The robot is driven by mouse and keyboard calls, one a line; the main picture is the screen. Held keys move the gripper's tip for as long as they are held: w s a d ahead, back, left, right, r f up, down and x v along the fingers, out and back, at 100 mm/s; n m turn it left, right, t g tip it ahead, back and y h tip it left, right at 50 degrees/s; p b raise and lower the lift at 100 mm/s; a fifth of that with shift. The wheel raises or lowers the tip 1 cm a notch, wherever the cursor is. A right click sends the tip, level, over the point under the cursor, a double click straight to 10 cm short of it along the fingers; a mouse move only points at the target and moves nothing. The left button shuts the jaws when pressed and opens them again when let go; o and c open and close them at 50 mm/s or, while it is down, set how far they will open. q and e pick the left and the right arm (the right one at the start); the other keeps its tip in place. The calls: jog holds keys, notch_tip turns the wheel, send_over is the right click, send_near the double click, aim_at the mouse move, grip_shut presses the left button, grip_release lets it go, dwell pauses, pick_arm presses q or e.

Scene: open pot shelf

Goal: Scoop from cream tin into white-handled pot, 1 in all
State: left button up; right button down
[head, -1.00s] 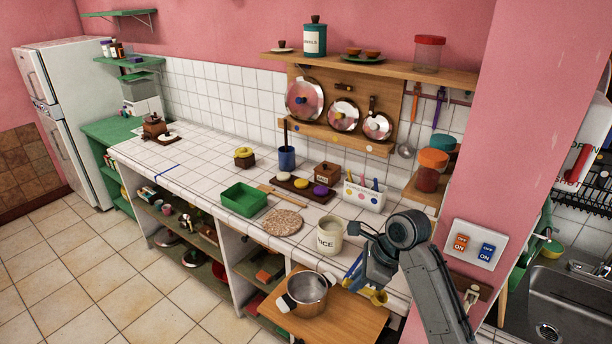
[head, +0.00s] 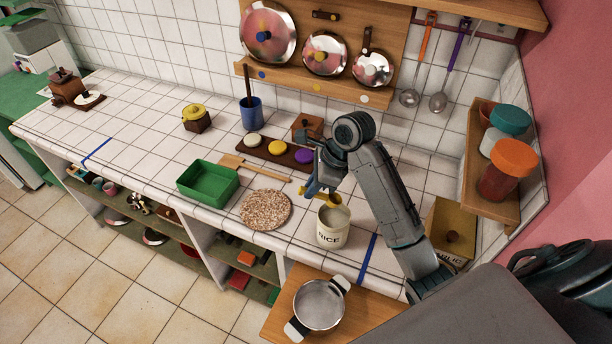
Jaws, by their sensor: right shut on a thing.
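The cream tin (head: 331,234), marked RICE and open at the top, stands upright near the front edge of the tiled counter. The white-handled pot (head: 319,308) sits open on a wooden board in front of and below the counter; its inside looks empty. My right gripper (head: 316,186) is above and behind the tin, shut on a yellow scoop (head: 334,201). The scoop's bowl shows just above the tin's far rim; whether it touches the rim or holds anything, I cannot tell. My left gripper is out of view.
A speckled round mat (head: 265,209) and a green tray (head: 207,181) lie left of the tin. Behind are a dark board with coloured knobs (head: 277,149) and a blue cup (head: 252,114). A yellowish box (head: 449,226) stands at right, below a shelf with jars.

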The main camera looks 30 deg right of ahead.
aim_at(322, 196)
jog(key=f, duration=0.3)
jog(key=s+d+f, duration=0.1)
jog(key=shift+f, duration=0.4)
jog(key=shift+s+f, duration=0.25)
jog(key=shift+f, duration=0.65)
jog(key=shift+f, duration=0.1)
notch_tip(322, 196, up, 2)
jog(key=shift+w+d+r, duration=0.1)
jog(key=shift+r, duration=2.9)
